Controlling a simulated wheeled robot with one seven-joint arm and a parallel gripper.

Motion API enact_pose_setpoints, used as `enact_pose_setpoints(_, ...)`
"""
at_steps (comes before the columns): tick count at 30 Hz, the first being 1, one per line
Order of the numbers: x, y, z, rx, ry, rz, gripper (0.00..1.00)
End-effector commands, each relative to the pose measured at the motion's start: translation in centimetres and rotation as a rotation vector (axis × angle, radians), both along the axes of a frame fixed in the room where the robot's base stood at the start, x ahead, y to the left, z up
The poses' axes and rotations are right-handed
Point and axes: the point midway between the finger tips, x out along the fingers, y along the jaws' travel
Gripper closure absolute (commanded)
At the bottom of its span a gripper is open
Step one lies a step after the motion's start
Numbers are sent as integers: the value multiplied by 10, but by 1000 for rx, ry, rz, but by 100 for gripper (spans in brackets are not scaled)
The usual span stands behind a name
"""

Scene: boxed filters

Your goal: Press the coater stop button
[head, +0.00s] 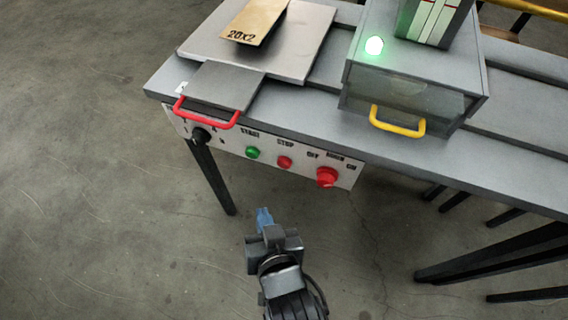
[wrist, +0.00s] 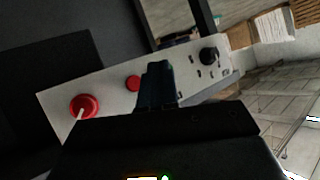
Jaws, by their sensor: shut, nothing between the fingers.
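The stop button is a small red button (head: 285,162) under the word STOP on the white control panel (head: 233,148) at the table's front edge. It also shows in the wrist view (wrist: 133,83), just left of my fingers. My gripper (head: 264,216) is shut and empty, below and in front of the panel, apart from it in the head view. In the wrist view my gripper (wrist: 156,80) covers part of the panel; the green start button is not visible there.
Beside the stop button are the green start button (head: 252,153), a larger red knob (head: 327,177) and a black dial (head: 201,136). A red handle (head: 206,113) juts out above the panel. A box with a yellow handle (head: 397,122) and lit green lamp (head: 374,45) stands right.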

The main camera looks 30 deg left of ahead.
Motion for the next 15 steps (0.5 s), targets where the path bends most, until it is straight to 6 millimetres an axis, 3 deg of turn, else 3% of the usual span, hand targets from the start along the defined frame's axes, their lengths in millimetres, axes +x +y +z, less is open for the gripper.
enact_pose_setpoints(8, 5, 1, -1, 0, -1, -1, 100)
enact_pose_setpoints(15, 31, 8, -1, 3, -2, -1, 100)
